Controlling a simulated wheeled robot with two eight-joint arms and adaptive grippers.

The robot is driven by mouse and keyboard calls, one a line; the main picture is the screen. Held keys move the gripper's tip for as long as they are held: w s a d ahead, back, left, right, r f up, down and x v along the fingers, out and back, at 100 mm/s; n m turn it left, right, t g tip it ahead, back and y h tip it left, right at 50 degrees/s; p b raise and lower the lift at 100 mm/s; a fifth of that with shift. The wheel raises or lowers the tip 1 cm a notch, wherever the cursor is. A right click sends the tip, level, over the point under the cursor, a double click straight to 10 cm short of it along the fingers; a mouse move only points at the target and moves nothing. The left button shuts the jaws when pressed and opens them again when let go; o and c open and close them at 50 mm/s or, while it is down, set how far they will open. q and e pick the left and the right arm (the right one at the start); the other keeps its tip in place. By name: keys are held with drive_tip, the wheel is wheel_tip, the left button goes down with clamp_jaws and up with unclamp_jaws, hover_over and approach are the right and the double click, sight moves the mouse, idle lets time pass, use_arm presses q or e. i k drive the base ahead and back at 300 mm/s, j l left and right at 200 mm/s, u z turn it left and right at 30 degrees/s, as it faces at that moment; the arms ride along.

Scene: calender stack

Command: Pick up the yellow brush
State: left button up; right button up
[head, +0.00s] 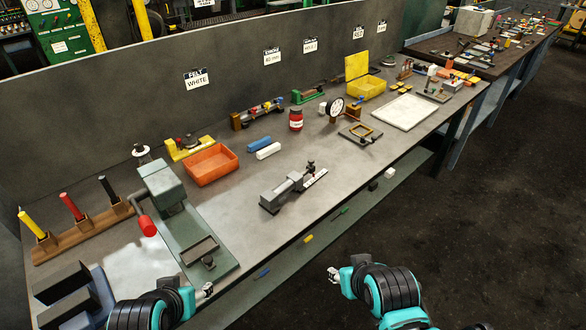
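A yellow upright handle (32,225), possibly the yellow brush, stands in a wooden rack (85,238) at the far left of the bench. A red handle (72,207) and a black handle (108,189) stand to its right in the same rack. No bristles can be made out. A small yellow piece (308,239) also lies below the bench's front edge; I cannot tell what it is. My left gripper (207,290) is near the bench's front edge, apart from the rack. My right gripper (334,274) is over the floor, right of the bench. Both look empty; their fingers are too small to judge.
A green press-like tool (178,220) with a red-ended lever stands between the rack and the bench's middle. A dark angled block (72,298) sits at the near left. An orange bin (212,166) and a grey vise (281,192) stand farther right. Bench surface around the vise is clear.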

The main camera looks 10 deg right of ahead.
sight(23, 215)
drive_tip(key=z, duration=0.4)
drive_tip(key=u, duration=0.4)
drive_tip(key=j+u, duration=0.1)
drive_tip(key=u, duration=0.3)
drive_tip(key=i+u, duration=0.1)
drive_tip(key=u, duration=0.7)
drive_tip(key=i+u, duration=0.1)
drive_tip(key=u, duration=0.3)
